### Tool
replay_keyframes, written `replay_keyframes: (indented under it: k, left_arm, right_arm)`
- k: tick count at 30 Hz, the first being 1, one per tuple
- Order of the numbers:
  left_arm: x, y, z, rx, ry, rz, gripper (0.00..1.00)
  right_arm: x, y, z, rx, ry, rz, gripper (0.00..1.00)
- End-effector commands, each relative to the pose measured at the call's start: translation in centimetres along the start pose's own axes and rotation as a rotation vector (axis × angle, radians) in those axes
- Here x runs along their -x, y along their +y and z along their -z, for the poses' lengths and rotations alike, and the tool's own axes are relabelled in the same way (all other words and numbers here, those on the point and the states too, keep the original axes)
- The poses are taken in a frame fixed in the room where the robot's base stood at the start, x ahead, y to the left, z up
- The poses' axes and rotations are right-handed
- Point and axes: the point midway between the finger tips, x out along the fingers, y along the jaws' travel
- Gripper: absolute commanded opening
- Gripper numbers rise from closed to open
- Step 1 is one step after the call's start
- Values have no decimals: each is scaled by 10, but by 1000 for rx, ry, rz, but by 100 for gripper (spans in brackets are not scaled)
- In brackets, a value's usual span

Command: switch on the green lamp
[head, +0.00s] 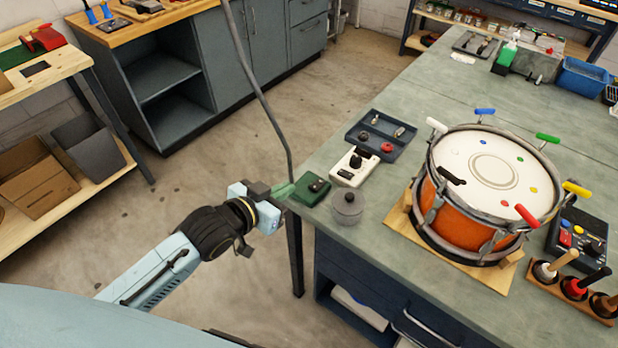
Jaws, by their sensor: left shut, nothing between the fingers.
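A small dark green box (312,186) with a dark knob or switch on top sits at the near left corner of the bench. It looks like the base of the green lamp. A thin dark stem (268,107) rises from beside it and leaves the picture at the top, so no lamp head or light shows. My left gripper (286,190) is shut and empty, its fingertips just left of the green box. I cannot tell whether they touch it. My right gripper is not in view.
A grey lidded pot (347,206), a white box with a black knob (354,166) and a dark blue tray (381,134) stand close by. An orange drum (465,215) on a wooden board fills the middle. Bare floor lies left of the bench.

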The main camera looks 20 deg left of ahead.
Motion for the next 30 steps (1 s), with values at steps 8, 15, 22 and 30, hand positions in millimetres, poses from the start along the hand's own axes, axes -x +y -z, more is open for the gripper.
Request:
replay_keyframes:
  k: [8,15,22,30]
  left_arm:
    - [1,1,2,0,4,-3,0]
    - [-12,1,2,1,5,-2,0]
    - [-56,1,3,1,5,-1,0]
    - [-104,1,-3,-1,1,-2,0]
  right_arm:
    - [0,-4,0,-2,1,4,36]
    - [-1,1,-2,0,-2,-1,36]
    - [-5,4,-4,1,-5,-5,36]
    - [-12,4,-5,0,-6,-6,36]
